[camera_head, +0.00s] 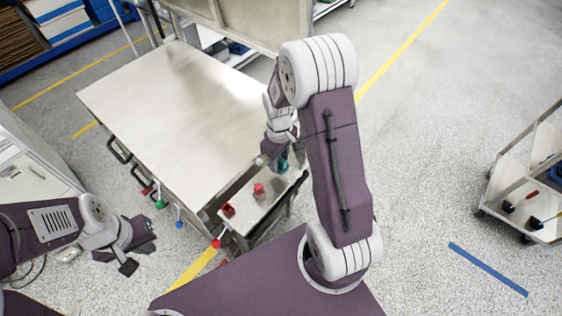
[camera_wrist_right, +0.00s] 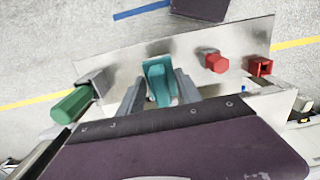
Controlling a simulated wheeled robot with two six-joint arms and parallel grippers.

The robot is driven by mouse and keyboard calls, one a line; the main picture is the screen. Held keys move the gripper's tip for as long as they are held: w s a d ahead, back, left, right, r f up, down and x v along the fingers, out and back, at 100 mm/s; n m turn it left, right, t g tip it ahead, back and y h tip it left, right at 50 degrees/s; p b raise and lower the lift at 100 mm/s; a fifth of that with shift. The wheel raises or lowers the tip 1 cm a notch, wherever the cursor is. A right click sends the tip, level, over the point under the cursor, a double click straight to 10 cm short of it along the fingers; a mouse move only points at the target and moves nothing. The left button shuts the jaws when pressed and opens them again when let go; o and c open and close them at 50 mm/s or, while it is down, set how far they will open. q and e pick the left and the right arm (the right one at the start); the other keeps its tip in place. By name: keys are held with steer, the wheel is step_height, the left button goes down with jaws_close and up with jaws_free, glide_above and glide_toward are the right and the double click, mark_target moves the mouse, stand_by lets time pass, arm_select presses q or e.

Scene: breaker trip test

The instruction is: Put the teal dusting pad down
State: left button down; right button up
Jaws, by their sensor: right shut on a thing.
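The teal dusting pad (camera_wrist_right: 158,80) sits between the two fingers of my right gripper (camera_wrist_right: 160,88), which is shut on it. In the head view the pad (camera_head: 284,164) shows as a small teal patch below my right gripper (camera_head: 275,150), over the far end of a narrow metal shelf (camera_head: 262,212). I cannot tell whether the pad touches the shelf. My left gripper (camera_head: 140,246) is open and empty at the lower left, away from the shelf and table.
On the shelf are a red knob-like piece (camera_head: 259,190) and a red square piece (camera_head: 228,210). A green hexagonal piece (camera_wrist_right: 75,105) shows left of the pad in the wrist view. The large metal table (camera_head: 180,110) is bare. A cart (camera_head: 530,190) stands at right.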

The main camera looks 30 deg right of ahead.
mark_target(282, 158)
steer(key=shift+w+d+f, duration=0.75)
steer(key=shift+w+d, duration=0.15)
steer(key=shift+w, duration=0.05)
steer(key=shift+d, duration=0.1)
steer(key=shift+s+f+p, duration=0.25)
steer(key=shift+p, duration=0.05)
steer(key=f, duration=0.2)
steer(key=shift+s+a+f+p, duration=0.15)
steer(key=shift+a+f+p, duration=0.05)
steer(key=shift+f+p, duration=0.2)
steer(key=shift+w+f, duration=0.2)
steer(key=shift+f, duration=0.1)
steer(key=shift+w+d+f, duration=0.1)
steer(key=shift+w, duration=0.05)
steer(key=shift+f, duration=0.15)
steer(key=o, duration=1.3)
steer(key=shift+s, duration=0.2)
